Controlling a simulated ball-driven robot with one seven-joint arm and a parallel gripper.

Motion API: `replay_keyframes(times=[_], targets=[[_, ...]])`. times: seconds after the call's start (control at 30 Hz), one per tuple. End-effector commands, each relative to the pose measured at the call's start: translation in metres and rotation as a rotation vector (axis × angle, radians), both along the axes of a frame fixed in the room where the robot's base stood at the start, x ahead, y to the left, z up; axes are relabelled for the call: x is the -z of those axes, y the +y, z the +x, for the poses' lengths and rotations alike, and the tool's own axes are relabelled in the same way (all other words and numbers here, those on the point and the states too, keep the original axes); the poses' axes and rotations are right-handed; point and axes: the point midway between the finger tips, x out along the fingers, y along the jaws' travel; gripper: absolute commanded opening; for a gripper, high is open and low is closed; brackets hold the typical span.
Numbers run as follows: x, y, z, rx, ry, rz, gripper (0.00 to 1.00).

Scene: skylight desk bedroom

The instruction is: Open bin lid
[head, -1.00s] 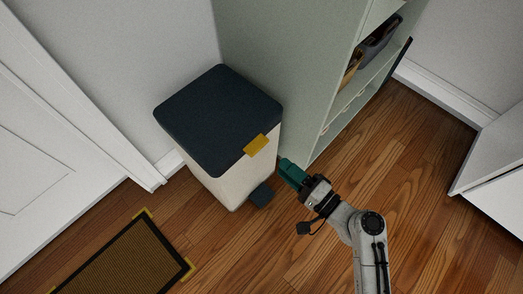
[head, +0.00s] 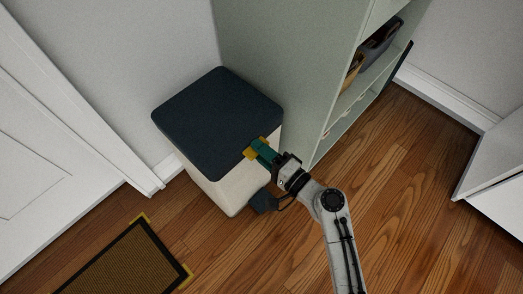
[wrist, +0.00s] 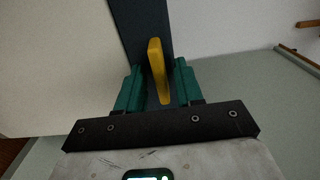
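The bin (head: 222,185) has a cream body and a dark navy lid (head: 215,120), which lies shut on top. A yellow tab (head: 249,153) sticks out at the lid's front edge. My gripper (head: 262,150), with green fingers, is at the tab and partly covers it. In the wrist view the yellow tab (wrist: 158,70) stands between the two green fingers of my gripper (wrist: 158,80). The fingers are apart, with a gap showing on each side of the tab. The dark lid edge (wrist: 140,25) lies just beyond.
A pale green shelf unit (head: 275,75) stands close behind and right of the bin. A white door (head: 50,130) and wall are on the left. A brown mat (head: 125,262) lies on the floor at the lower left. Wood floor (head: 400,200) is clear on the right.

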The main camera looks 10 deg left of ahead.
Motion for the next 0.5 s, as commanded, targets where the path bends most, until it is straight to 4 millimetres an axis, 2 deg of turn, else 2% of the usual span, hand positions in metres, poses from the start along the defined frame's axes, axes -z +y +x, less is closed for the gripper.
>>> replay_keyframes(times=[0.03, 0.33, 0.5], targets=[[0.0000, -0.0001, -0.0001, 0.000, 0.000, 0.000, 0.31], [0.0001, -0.0002, -0.0002, 0.000, 0.000, 0.000, 0.02], [0.0002, -0.0003, -0.0002, 0.000, 0.000, 0.000, 0.00]])
